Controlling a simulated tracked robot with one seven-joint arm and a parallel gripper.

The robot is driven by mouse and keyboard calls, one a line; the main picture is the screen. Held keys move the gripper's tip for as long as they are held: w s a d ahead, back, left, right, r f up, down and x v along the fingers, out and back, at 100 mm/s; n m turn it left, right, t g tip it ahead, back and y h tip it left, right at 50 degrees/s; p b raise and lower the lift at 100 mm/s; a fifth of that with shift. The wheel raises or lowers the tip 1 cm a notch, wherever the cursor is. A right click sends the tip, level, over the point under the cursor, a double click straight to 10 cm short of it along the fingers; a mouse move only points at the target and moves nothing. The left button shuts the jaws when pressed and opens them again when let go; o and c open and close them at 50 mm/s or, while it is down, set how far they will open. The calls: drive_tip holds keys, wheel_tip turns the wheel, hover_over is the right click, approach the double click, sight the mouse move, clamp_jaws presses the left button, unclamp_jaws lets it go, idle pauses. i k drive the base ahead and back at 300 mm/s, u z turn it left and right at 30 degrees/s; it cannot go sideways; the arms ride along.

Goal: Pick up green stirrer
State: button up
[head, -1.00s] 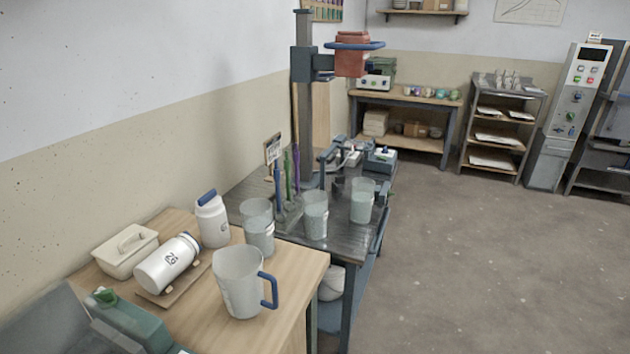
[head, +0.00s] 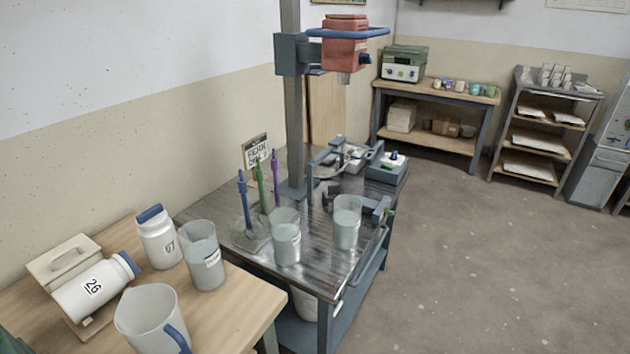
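The green stirrer (head: 261,186) stands upright on the dark metal table in the head view. It is between a blue stirrer (head: 244,200) on its left and a purple stirrer (head: 275,178) on its right. The lower ends of the stirrers come down at a grey holder (head: 250,238), partly behind a bucket. My gripper is not in view.
Grey buckets stand at the table's front (head: 286,240) and right (head: 346,222); another (head: 205,258) is on the wooden table. A mixer column (head: 293,110) with a red head (head: 344,45) rises behind the stirrers. A white jug (head: 150,320) is nearest. Floor at right is clear.

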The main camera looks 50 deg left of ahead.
sight(259, 175)
drive_tip(key=z, duration=0.05)
drive_tip(key=i, duration=2.45)
drive_tip(key=u, duration=1.75)
drive_tip(key=i, duration=0.2)
drive_tip(key=u, duration=2.3)
drive_tip(key=i, duration=0.7)
drive_tip(key=u, duration=0.15)
